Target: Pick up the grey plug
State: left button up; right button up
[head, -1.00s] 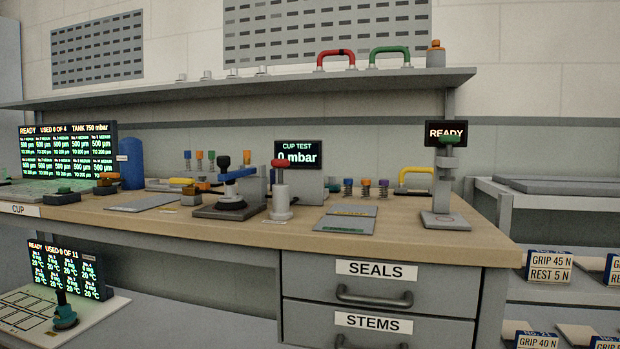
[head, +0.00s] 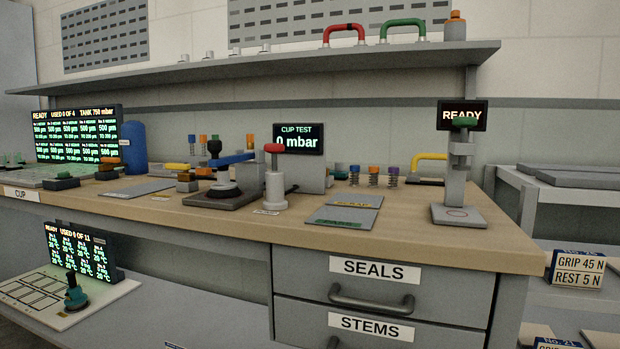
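I cannot single out a grey plug for certain. Small pale grey pegs stand on the wall shelf, one of them (head: 210,55) left of the red handle (head: 344,31). A grey cylinder with an orange top (head: 455,28) stands at the shelf's right end. On the bench, a grey post with a red knob (head: 275,182) stands in front of the cup test display (head: 298,139). Neither of my grippers is in view.
The wooden bench top (head: 400,240) has clear room near its front right edge. A grey press stand (head: 459,214) stands at its right end. Drawers labelled SEALS and STEMS (head: 370,328) are below. A grey rack (head: 580,180) stands to the right.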

aim_at(338, 165)
jog(key=i+l+u, duration=0.15)
jog(key=l, duration=0.3)
jog(key=i+l+u, duration=0.2)
jog(key=l, duration=0.3)
jog(key=i+l+u, duration=0.15)
jog(key=l, duration=0.35)
jog(key=i+l+u, duration=0.15)
jog(key=l, duration=0.4)
jog(key=l+u, duration=0.2)
jog(key=l, duration=0.3)
